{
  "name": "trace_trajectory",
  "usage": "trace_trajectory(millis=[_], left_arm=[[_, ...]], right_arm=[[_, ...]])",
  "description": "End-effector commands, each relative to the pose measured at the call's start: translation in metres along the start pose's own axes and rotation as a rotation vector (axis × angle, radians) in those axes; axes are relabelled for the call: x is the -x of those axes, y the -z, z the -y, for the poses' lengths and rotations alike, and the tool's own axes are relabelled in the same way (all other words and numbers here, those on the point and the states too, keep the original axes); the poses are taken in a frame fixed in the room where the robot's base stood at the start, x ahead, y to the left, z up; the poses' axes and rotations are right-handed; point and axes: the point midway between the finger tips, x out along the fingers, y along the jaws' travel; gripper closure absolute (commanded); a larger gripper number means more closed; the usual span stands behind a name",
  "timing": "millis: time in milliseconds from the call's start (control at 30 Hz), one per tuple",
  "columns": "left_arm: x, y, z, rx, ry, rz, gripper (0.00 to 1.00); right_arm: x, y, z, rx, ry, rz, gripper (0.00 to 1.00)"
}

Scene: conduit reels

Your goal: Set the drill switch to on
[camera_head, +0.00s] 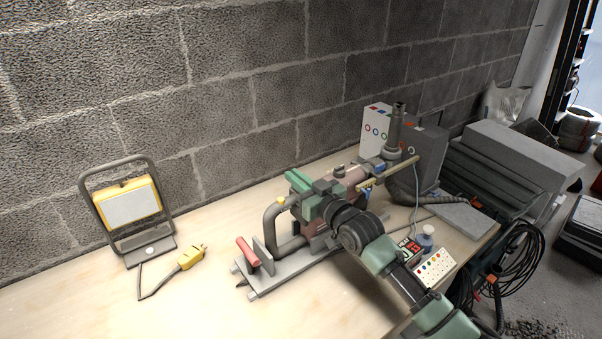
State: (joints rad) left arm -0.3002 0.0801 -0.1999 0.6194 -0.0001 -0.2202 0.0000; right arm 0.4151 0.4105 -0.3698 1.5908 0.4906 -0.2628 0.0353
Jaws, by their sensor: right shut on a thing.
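The drill (351,178) is a reddish-brown and grey machine mounted on a stand with a flat grey base plate (295,272). It stands on the workbench, right of the picture's middle. My right arm comes in from the lower right and reaches across the front of the drill. My right gripper (314,195) is at the left end of the drill body and is shut on part of it. The arm and gripper cover much of that end. I cannot make out the drill switch or its position. My left gripper is not in view.
A yellow work lamp (130,205) and a yellow plug-like piece (191,257) with a cable are on the bench's left. A red handle (247,251) rises from the stand's left end. Grey boxes (427,150) stand behind right. The bench's front left is clear.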

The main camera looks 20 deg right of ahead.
Motion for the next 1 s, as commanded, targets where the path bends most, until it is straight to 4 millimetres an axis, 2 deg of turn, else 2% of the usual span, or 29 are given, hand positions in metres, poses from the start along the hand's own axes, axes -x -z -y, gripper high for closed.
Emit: trace_trajectory(millis=[33, 267, 300, 367, 733, 867, 1000], left_arm=[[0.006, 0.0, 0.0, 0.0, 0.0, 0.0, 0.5], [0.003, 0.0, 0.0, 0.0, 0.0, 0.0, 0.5], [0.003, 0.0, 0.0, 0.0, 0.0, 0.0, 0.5], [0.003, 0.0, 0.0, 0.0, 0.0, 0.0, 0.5], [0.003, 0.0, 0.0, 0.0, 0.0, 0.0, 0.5], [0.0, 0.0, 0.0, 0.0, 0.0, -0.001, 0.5], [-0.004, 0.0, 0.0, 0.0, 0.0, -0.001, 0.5]], right_arm=[[0.0, 0.001, 0.005, -0.004, 0.001, 0.005, 1.0], [0.0, -0.002, 0.005, -0.001, 0.001, 0.004, 1.0], [0.0, -0.002, 0.005, -0.001, 0.001, 0.004, 0.85], [0.0, -0.002, 0.005, -0.001, 0.001, 0.003, 0.71], [0.004, -0.002, 0.004, -0.001, -0.001, 0.002, 0.71], [0.021, -0.003, 0.004, 0.0, 0.0, 0.003, 0.71], [0.046, -0.003, 0.005, -0.001, 0.0, 0.003, 0.71]])
